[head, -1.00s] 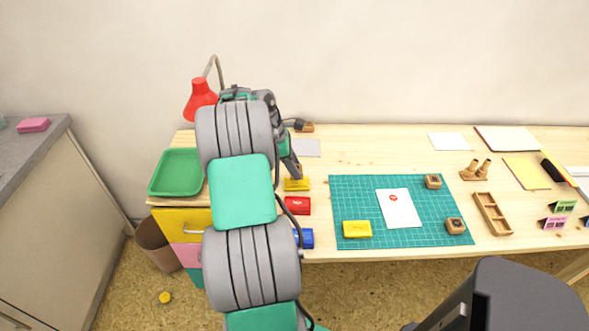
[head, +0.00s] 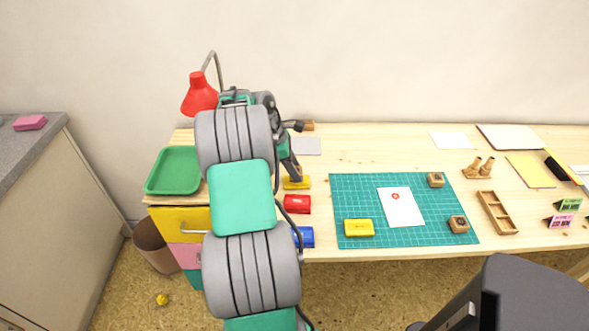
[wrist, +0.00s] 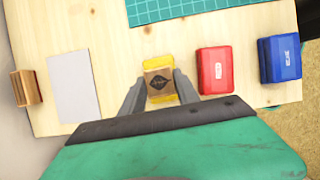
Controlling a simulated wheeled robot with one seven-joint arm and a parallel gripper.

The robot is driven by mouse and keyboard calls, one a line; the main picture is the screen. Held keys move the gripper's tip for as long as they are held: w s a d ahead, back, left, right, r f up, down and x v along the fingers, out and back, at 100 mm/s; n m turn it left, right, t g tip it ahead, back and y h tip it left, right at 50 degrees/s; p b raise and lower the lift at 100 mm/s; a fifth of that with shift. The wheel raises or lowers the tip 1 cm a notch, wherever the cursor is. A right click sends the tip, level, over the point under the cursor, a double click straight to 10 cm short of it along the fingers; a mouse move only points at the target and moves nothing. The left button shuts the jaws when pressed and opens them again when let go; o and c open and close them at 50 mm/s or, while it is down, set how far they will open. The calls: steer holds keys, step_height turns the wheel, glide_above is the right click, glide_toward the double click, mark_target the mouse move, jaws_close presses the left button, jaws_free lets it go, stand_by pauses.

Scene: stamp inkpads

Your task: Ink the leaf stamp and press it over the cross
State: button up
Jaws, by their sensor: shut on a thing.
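My gripper (wrist: 158,90) is shut on a small wooden stamp (wrist: 158,84) with a dark diamond-shaped mark on its top. The stamp is directly over the yellow inkpad (wrist: 158,62), whose edges show around it; the head view also shows this pad (head: 297,184). I cannot tell whether the stamp touches the pad, since its underside is hidden. A white card (head: 402,207) with a small red mark near its top lies on the green cutting mat (head: 350,200). The cross is too small to make out.
A red inkpad (head: 297,204) and a blue inkpad (head: 306,237) lie along the same side. On the mat are a yellow box-like piece (head: 359,228) and two wooden stamps, one upper (head: 436,180) and one lower (head: 458,224). A grey sheet (wrist: 73,87) lies left in the wrist view.

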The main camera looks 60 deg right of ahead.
steer(key=shift+f, duration=0.5)
stand_by(0.3)
steer(key=shift+r+p, duration=0.6)
steer(key=shift+p, duration=0.45)
stand_by(0.5)
step_height(320, 180, up, 6)
steer(key=p, duration=0.7)
steer(key=shift+f, duration=0.2)
